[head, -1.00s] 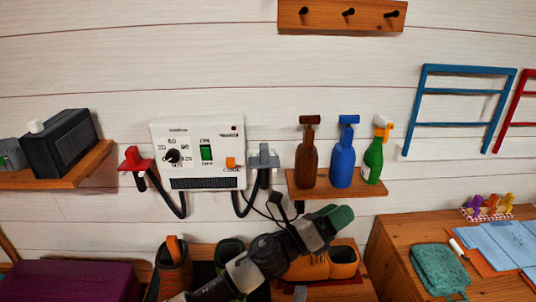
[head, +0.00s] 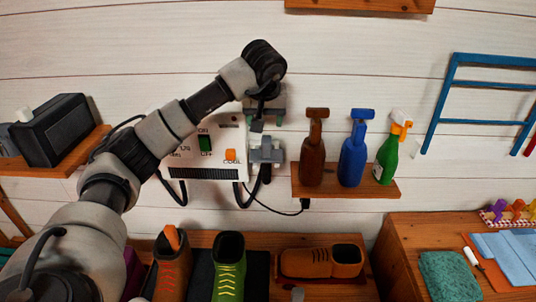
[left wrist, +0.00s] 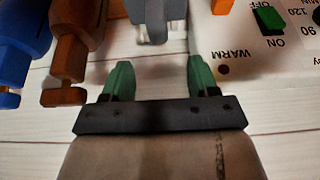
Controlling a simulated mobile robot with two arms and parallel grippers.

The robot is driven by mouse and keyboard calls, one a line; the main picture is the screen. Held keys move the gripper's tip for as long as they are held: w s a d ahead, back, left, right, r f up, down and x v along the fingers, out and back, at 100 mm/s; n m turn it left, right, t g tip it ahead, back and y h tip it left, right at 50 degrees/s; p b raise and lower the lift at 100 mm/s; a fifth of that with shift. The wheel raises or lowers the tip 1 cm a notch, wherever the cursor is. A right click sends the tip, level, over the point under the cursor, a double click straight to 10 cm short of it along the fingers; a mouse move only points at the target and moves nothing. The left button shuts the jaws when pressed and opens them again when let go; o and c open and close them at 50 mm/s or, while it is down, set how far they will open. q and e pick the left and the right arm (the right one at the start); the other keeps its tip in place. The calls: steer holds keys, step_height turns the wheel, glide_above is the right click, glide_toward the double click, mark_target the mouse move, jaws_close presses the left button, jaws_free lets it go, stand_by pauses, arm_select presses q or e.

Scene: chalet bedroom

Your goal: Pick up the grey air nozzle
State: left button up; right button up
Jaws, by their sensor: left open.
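The grey air nozzle (head: 267,152) sits on the wall at the right side of the white control box (head: 232,140), with a black hose hanging below it. My left gripper (head: 264,112) is just above the nozzle in the head view, at the end of my raised arm; its fingers are hard to make out there. In the left wrist view my left gripper (left wrist: 160,80) is open, with two green fingertips and nothing between them. The grey nozzle (left wrist: 154,20) shows beyond the fingertips at the top edge, partly cut off. My right gripper is out of view.
A brown bottle (head: 312,155), a blue bottle (head: 353,155) and a green spray bottle (head: 388,155) stand on a small shelf (head: 345,192) just right of the nozzle. Shoes lie below. A black box (head: 60,130) is on the left shelf.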

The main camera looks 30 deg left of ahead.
mark_target(266, 138)
arm_select(q)
steer(key=x, duration=0.3)
steer(key=shift+f+p, duration=0.1)
steer(key=shift+p, duration=0.25)
steer(key=p+x, duration=0.1)
steer(key=x, duration=0.1)
steer(key=p+x, duration=0.1)
steer(key=x, duration=0.1)
steer(key=shift+s+d+f+p, duration=0.1)
steer(key=shift+d+f+p, duration=0.05)
steer(key=shift+f+p, duration=0.3)
steer(key=shift+f, duration=0.35)
steer(key=c, duration=0.4)
jaws_close()
